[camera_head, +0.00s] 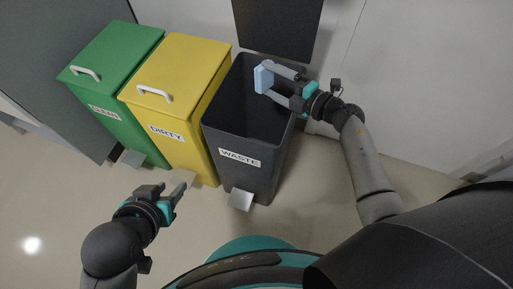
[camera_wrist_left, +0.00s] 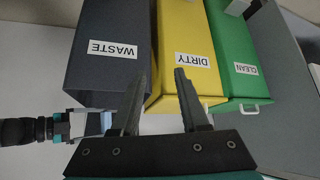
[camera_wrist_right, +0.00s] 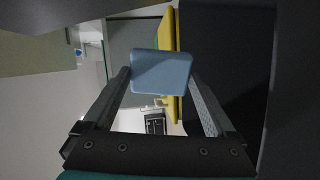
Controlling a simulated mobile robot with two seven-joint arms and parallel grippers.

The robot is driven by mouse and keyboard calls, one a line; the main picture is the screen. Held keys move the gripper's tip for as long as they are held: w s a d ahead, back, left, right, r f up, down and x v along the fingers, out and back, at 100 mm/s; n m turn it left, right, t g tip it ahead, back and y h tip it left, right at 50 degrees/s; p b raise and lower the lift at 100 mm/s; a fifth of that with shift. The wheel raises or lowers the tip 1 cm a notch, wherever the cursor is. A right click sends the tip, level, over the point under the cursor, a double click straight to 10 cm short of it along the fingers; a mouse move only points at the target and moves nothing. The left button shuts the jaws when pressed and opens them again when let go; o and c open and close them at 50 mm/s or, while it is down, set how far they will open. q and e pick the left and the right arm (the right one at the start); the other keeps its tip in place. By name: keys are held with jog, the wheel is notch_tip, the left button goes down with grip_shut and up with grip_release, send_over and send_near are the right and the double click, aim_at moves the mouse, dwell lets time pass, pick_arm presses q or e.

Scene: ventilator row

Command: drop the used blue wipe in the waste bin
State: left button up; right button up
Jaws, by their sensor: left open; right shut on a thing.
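The blue wipe (camera_head: 264,77) is a light-blue block held between the fingers of my right gripper (camera_head: 271,83). In the right wrist view the wipe (camera_wrist_right: 161,72) sits between both fingertips. In the head view the wipe and fingers show over the opening of the dark grey waste bin (camera_head: 238,138), which is labelled WASTE and has its lid up. The waste bin also shows in the left wrist view (camera_wrist_left: 108,75). My left gripper (camera_head: 180,190) is open and empty, low in front of the bins.
A yellow bin (camera_head: 180,85) labelled DIRTY and a green bin (camera_head: 115,60) labelled CLEAN stand to the left, both closed. Pedals stick out at the bins' feet. A wall is behind and right. The floor in front is clear.

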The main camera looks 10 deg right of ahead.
pick_arm(q)
jog(key=shift+w+d+t+h, duration=0.3)
jog(key=shift+w+d+t, duration=0.1)
jog(key=shift+d, duration=0.1)
pick_arm(e)
jog(key=shift+f, duration=0.2)
jog(key=o, duration=0.8)
jog(key=shift+o, duration=0.2)
jog(key=shift+s+d+r, duration=0.1)
jog(key=shift+s+d, duration=0.3)
jog(key=shift+s, duration=0.2)
pick_arm(q)
jog(key=s+a+g+y+p, duration=0.2)
jog(key=s+a+g, duration=0.2)
jog(key=shift+n, duration=0.3)
jog(key=f+p, duration=0.2)
jog(key=f, duration=0.3)
jog(key=shift+a+p, duration=0.2)
jog(key=shift+p, duration=0.1)
pick_arm(e)
jog(key=v, duration=1.3)
jog(key=shift+s+d, duration=0.25)
jog(key=shift+s, duration=0.05)
jog(key=shift+r, duration=0.1)
